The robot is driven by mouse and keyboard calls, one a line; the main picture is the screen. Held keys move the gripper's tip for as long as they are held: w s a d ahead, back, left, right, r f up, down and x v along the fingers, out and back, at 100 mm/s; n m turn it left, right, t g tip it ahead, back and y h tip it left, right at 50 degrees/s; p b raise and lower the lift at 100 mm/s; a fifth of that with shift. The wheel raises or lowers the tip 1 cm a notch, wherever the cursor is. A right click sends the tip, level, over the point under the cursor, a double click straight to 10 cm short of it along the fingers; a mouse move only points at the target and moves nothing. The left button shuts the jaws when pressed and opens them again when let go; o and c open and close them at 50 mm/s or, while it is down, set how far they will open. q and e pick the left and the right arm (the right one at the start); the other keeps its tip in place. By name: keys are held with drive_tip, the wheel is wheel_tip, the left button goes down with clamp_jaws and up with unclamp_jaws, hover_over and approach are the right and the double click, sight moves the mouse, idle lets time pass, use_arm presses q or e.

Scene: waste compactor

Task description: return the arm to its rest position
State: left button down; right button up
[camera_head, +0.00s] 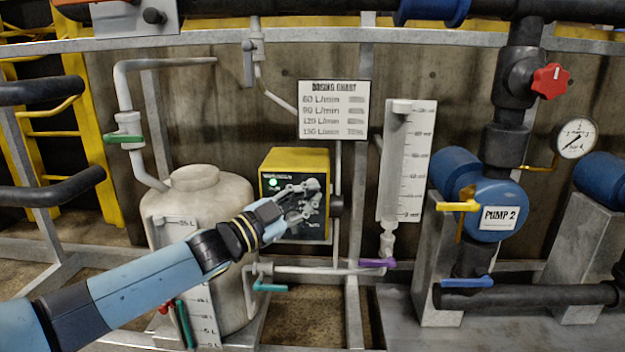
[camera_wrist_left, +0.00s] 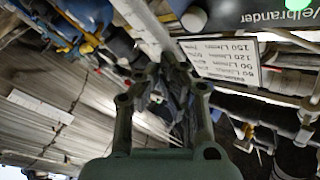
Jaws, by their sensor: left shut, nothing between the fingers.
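My left arm comes in from the lower left in the head view and reaches up toward the yellow-topped box (camera_head: 295,160). My left gripper (camera_head: 312,190) is in front of that box's dark face, shut and empty, and hides part of the face. A green light shows on the face, left of the gripper. I cannot tell whether the fingers touch the box. In the wrist view the left gripper's fingers (camera_wrist_left: 165,75) point away from the camera and come together. My right gripper is not in view.
A beige tank (camera_head: 200,195) stands behind my left arm. A dosing chart (camera_head: 333,110) hangs above the box, with a clear gauge tube (camera_head: 408,160) to its right. Pump 2 (camera_head: 490,200), a red knob (camera_head: 550,81) and a dial (camera_head: 576,138) are further right. Pipes run below the box.

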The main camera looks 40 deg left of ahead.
use_arm(q)
drive_tip(key=shift+s+d+p, duration=0.3)
drive_tip(key=shift+s+d, duration=0.2)
drive_tip(key=shift+s, duration=0.4)
